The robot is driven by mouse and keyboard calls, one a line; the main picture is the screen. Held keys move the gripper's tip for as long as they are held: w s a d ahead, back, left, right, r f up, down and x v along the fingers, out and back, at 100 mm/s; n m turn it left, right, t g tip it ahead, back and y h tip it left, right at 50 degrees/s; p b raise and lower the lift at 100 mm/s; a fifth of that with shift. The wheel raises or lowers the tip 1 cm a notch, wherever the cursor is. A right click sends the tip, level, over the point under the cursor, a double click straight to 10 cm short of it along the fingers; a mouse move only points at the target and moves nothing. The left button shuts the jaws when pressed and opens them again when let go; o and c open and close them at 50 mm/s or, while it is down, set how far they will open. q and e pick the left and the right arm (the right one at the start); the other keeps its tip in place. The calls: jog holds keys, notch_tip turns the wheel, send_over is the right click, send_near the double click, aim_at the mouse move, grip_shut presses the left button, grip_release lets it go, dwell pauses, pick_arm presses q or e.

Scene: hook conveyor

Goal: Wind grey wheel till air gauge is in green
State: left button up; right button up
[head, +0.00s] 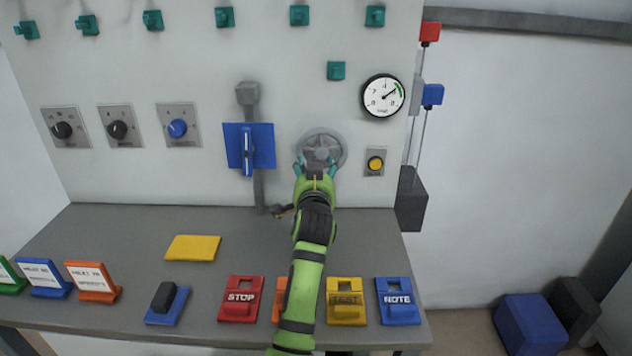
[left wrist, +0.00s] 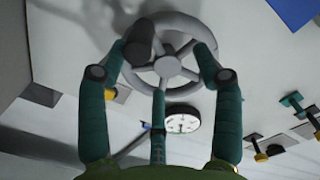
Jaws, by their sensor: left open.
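The grey wheel (head: 322,147) is mounted on the pale wall panel, right of the blue plate. In the left wrist view the wheel (left wrist: 168,66) shows spokes and a dark knob (left wrist: 138,42) on its rim. My left gripper (head: 316,167) is in front of the wheel; its teal fingers (left wrist: 160,65) are spread apart at the wheel's rim and around the knob. Whether they touch it I cannot tell. The air gauge (head: 383,96) is up and right of the wheel. Its needle points up and right, towards the green arc. My right gripper is out of view.
A blue plate with a lever (head: 248,146) is close left of the wheel, and a yellow button (head: 375,163) is close right.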

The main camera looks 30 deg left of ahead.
aim_at(318, 132)
pick_arm(q)
jog(key=shift+t, duration=0.3)
jog(key=r, duration=0.4)
jog(key=d+r, duration=0.1)
jog(key=r, duration=0.2)
jog(key=shift+s, duration=0.3)
jog(key=shift+w+r, duration=0.1)
jog(key=shift+r, duration=0.05)
jog(key=shift+w+a, duration=0.1)
jog(key=shift+a, duration=0.1)
jog(key=shift+d, duration=0.1)
